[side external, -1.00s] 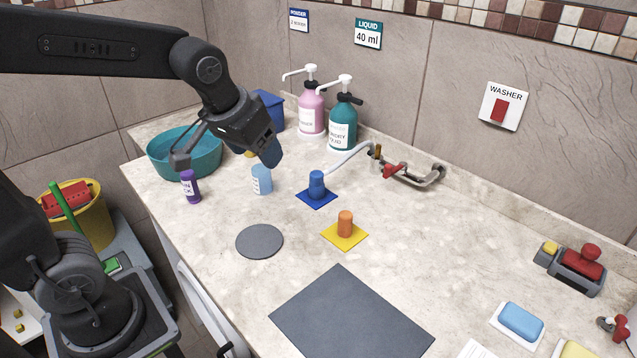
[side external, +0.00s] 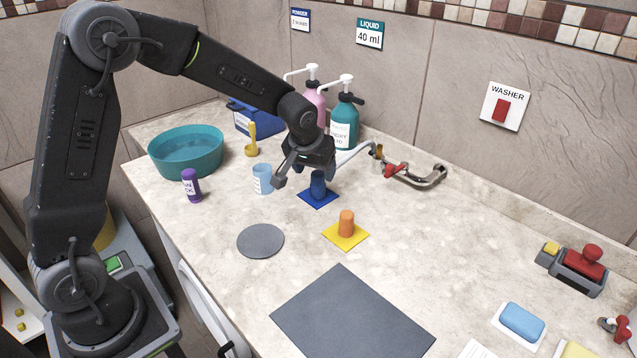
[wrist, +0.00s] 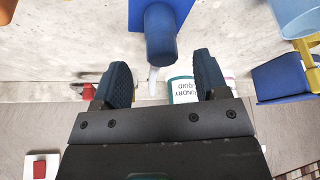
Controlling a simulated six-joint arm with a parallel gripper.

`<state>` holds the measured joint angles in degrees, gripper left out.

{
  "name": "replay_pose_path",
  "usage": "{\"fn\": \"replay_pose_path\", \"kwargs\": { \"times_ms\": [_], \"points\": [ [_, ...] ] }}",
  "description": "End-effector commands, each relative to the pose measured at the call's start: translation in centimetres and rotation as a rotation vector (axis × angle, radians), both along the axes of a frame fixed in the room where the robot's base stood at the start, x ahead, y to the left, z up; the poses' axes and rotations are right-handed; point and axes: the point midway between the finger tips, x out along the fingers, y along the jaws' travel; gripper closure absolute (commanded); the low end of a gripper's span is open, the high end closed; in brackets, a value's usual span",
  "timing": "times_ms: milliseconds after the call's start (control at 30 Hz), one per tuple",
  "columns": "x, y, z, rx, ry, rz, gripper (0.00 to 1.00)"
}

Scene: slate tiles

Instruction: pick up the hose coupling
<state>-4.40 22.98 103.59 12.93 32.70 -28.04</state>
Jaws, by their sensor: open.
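The blue cylindrical piece, seemingly the hose coupling (side external: 318,184), stands upright on a blue square mat (side external: 317,200). A pale hose (side external: 354,153) runs from the tap towards it; whether they join is hidden. My gripper (side external: 304,176) is open just above and beside the coupling, its body covering part of the view. In the wrist view the coupling (wrist: 160,38) lies ahead of the gap between my two dark fingers (wrist: 162,68), roughly centred, with nothing between them.
An orange peg (side external: 346,223) stands on a yellow mat in front. A light-blue cup (side external: 263,179) and a purple bottle (side external: 191,186) are to the left. The pink and teal pump bottles (side external: 344,122) and the tap (side external: 420,174) stand behind. The counter's middle right is clear.

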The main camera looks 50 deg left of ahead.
Motion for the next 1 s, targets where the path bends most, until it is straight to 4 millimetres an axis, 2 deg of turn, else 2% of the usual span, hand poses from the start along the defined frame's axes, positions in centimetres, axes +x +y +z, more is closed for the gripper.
{"fn": "replay_pose_path", "kwargs": {
  "times_ms": [233, 500, 833, 1000],
  "points": [
    [0.5, 0.3, -1.8, 0.001, 0.001, -0.001, 0.33],
    [1.5, 0.8, -5.4, -0.001, 0.001, -0.001, 0.33],
    [1.7, 0.9, -5.9, -0.001, -0.001, -0.002, 0.33],
    [1.7, 0.9, -5.9, -0.001, -0.001, -0.002, 0.49]
  ]
}}
